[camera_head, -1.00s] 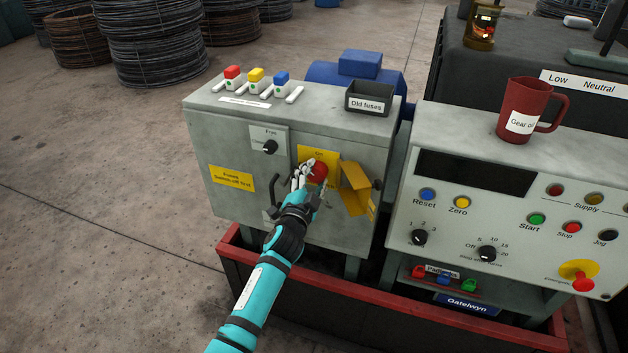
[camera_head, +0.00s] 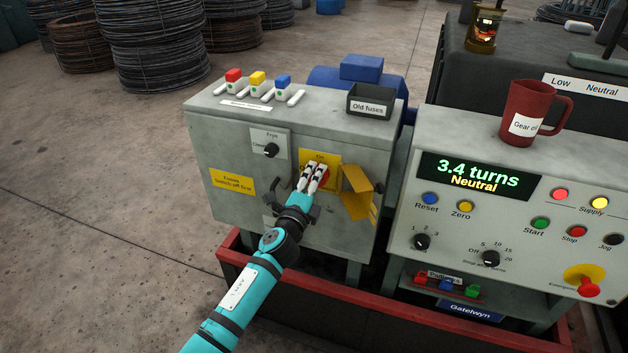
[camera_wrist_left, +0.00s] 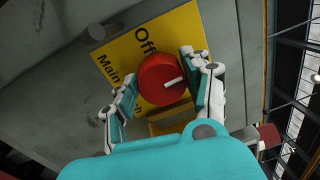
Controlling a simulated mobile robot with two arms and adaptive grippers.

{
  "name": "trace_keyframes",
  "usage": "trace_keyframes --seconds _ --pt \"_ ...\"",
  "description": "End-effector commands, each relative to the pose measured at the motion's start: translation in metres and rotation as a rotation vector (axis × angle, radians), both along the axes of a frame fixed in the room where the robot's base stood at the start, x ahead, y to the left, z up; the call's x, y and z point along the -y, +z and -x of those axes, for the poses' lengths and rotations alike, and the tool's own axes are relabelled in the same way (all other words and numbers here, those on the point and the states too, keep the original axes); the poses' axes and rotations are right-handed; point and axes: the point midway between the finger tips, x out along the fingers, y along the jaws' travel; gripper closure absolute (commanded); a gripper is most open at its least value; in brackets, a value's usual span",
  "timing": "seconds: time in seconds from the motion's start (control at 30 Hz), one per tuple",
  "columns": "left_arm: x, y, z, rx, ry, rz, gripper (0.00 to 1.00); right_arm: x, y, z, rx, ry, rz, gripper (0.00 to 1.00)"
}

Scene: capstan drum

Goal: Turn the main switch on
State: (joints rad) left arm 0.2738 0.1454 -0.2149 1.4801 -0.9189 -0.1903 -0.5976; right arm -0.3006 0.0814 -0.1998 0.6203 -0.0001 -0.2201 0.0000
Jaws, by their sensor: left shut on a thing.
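The red main switch knob (camera_wrist_left: 157,84) sits on a yellow plate (camera_wrist_left: 118,52) marked "Off" and "Main switch" in the left wrist view. A short white mark shows on the knob's face. My left gripper (camera_wrist_left: 161,70) is shut on the knob, one finger on each side. In the head view the left gripper (camera_head: 314,170) covers most of the knob, on the front of the grey cabinet (camera_head: 225,150). The display (camera_head: 478,176) on the console is lit and reads "3.4 turns" and "Neutral". My right gripper is not in view.
A yellow flap (camera_head: 356,192) stands out just right of the switch. A black handle sits left of it, partly behind my gripper. The console (camera_head: 410,190) with buttons and lit supply lamps (camera_head: 597,202) stands to the right. A red tray edge (camera_head: 232,260) runs below.

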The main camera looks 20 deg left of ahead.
Motion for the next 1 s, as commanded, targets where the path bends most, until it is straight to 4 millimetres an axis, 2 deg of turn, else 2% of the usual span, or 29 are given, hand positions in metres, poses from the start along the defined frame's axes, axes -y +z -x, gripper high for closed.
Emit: trace_keyframes --seconds 0.23,0.73,0.77,0.93,1.0 --pt "0.0005 -0.0020 0.0006 -0.002 -0.001 -0.073 0.83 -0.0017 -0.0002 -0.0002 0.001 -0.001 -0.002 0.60" --pt "0.0008 -0.0025 0.0007 -0.001 -0.002 -0.089 0.83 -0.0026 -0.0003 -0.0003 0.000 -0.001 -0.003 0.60" --pt "0.0008 -0.0025 0.0007 -0.001 -0.002 -0.089 0.49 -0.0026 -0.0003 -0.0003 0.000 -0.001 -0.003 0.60" --pt "0.0005 -0.0016 0.0004 0.000 -0.001 -0.087 0.27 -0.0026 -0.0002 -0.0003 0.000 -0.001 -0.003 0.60" --pt "0.0003 -0.0012 0.0003 0.001 -0.001 -0.087 0.27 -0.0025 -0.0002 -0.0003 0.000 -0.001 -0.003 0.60"
